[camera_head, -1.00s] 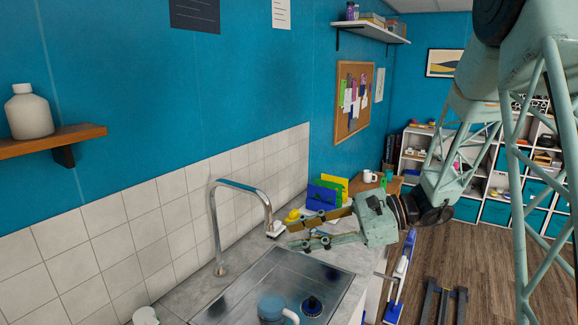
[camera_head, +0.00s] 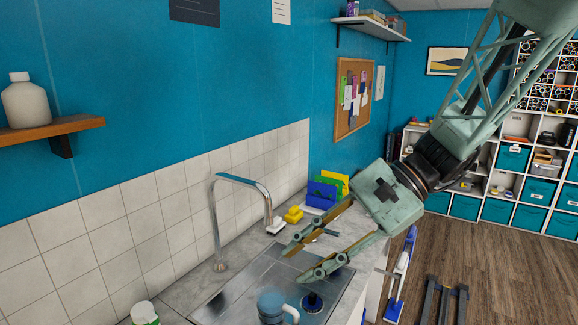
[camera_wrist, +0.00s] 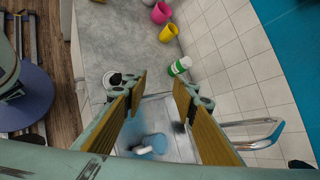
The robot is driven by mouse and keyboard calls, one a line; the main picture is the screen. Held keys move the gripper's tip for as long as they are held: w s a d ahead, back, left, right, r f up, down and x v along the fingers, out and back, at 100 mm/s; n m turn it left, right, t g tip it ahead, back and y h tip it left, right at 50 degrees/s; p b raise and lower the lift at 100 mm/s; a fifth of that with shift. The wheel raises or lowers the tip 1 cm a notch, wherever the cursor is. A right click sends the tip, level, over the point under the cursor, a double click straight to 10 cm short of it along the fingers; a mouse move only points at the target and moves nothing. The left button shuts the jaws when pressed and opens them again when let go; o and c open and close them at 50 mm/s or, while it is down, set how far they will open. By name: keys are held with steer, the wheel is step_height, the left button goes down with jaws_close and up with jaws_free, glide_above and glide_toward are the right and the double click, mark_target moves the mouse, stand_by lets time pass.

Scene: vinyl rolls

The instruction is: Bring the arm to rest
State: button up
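My gripper (camera_head: 308,263) hangs over the far right part of the sink in the head view, its two fingers spread apart with nothing between them. In the wrist view my gripper (camera_wrist: 160,92) is open, with the sink (camera_wrist: 182,142) showing between and beyond its fingers. A blue mug (camera_head: 271,306) with a pale handle is in the sink (camera_head: 232,297), and it also shows in the wrist view (camera_wrist: 155,143). The arm reaches in from the upper right.
A chrome faucet (camera_head: 217,228) rises behind the sink. A yellow sponge (camera_head: 293,215) and blue and yellow boards (camera_head: 322,193) are on the counter beyond. A green-and-white container (camera_head: 144,313) stands at the front left. A wall shelf (camera_head: 50,134) holds a bottle.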

steer(key=s+d+n+t+h+b, duration=0.2)
steer(key=s+d+n+h, duration=0.2)
steer(key=s+d, duration=0.5)
steer(key=s+d+n+t+h+b, duration=0.3)
steer(key=s+d+n+h, duration=0.2)
steer(key=s+d, duration=0.4)
steer(key=shift+s+r+h, duration=0.25)
steer(key=shift+s+h, duration=0.35)
steer(key=shift+s, duration=2.05)
